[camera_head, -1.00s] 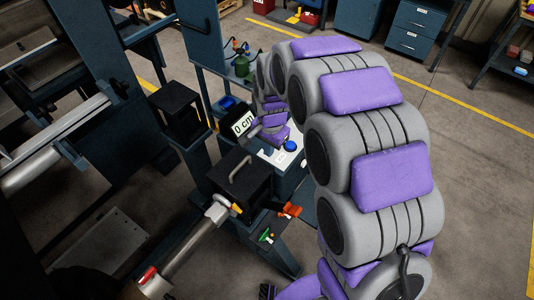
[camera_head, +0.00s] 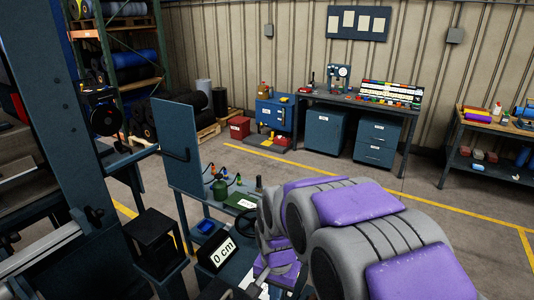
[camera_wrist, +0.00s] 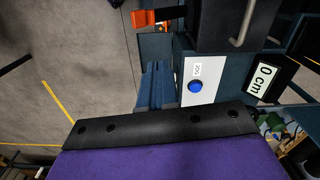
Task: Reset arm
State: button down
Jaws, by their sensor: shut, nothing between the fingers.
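I cannot tell how far the fingers are from the panel. In the head view my grey and purple arm curves in from the lower right toward the press. Its end is at the bottom edge there, and the fingers are not clearly seen.
A display (camera_head: 218,253) reading "0 cm" stands beside my arm's end; the wrist view shows it too (camera_wrist: 262,80). A black box (camera_head: 152,242) and a blue upright plate (camera_head: 176,145) are at left. A workbench (camera_head: 350,100) stands at the back. Open floor (camera_head: 420,195) lies right.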

jog(key=s+d+r+n+b, duration=0.1)
jog(key=s+d, duration=0.3)
jog(key=s, duration=0.4)
jog(key=s+d+r+n+g+b, duration=0.1)
jog(key=s+d, duration=0.3)
jog(key=s, duration=0.5)
jog(key=s+d+r+n, duration=0.1)
jog(key=s+d, duration=0.3)
jog(key=s, duration=0.4)
jog(key=shift+s+n+g+b, duration=0.3)
jog(key=shift+n+b, duration=0.1)
jog(key=shift+n, duration=0.4)
jog(key=shift+w, duration=0.1)
